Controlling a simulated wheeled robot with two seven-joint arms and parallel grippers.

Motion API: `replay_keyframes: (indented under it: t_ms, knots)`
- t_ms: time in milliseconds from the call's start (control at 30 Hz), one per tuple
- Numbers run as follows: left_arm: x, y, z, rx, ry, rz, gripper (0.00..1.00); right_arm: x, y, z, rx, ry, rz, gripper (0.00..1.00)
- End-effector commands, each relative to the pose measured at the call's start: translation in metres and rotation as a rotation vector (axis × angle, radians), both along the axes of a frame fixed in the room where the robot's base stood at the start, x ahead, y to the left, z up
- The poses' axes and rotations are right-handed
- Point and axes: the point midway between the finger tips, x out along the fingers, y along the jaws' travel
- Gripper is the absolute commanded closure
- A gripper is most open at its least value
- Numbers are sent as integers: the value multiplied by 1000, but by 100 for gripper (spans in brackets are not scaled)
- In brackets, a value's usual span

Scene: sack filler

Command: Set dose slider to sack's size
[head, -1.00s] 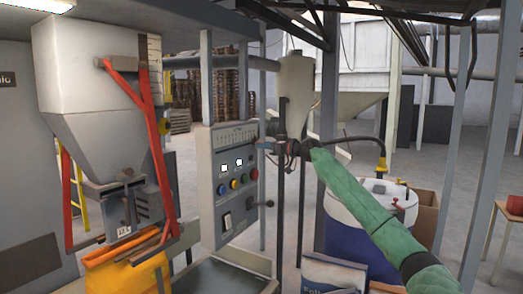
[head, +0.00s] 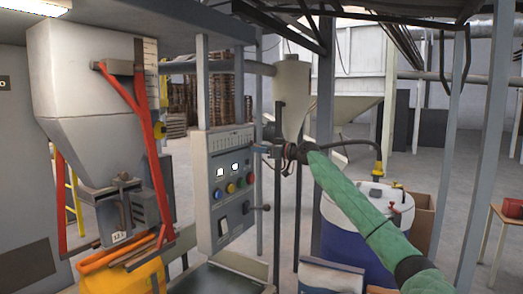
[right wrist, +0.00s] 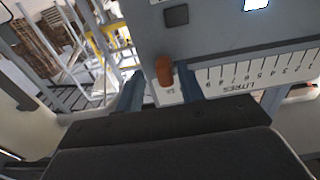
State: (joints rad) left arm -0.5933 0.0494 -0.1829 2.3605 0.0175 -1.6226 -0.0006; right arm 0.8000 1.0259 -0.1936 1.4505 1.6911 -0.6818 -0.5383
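The control panel (head: 228,190) carries a dose scale (head: 230,141) along its top. In the right wrist view the scale (right wrist: 255,78) is marked LITRES and appears upside down. The orange slider knob (right wrist: 164,70) sits beyond the highest visible numeral, which looks like 9. My right gripper (head: 262,148) is at the scale's right end; in the wrist view its open fingers (right wrist: 160,92) stand on both sides of the knob, with visible gaps. A yellow-orange sack (head: 125,277) hangs below the hopper (head: 90,100); its size cannot be read. My left gripper is out of view.
Lit displays, coloured buttons and a lever (head: 260,207) are on the panel below the scale. A blue-and-white drum (head: 350,222) stands behind my right arm. A printed bag (head: 328,277) is at the bottom edge. Grey posts flank the panel.

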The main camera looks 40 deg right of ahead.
Motion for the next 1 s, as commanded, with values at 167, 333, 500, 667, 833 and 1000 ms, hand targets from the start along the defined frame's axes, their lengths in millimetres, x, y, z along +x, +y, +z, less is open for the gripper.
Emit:
replay_keyframes:
  t_ms: [167, 333, 500, 667, 833, 1000]
  knots:
    - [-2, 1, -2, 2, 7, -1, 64, -5, -2, -2, 0, 1, 0, 62]
    - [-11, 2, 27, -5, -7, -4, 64, -19, -8, -4, -1, 2, 0, 62]
    - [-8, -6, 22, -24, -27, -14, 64, -38, -17, -5, 0, 1, 0, 62]
    - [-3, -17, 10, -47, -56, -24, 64, -55, -24, -4, 0, 1, -1, 62]
    - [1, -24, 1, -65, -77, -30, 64, -67, -30, -3, 1, 1, -1, 62]
    - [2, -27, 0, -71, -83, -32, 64, -71, -32, -2, 2, 1, -1, 62]
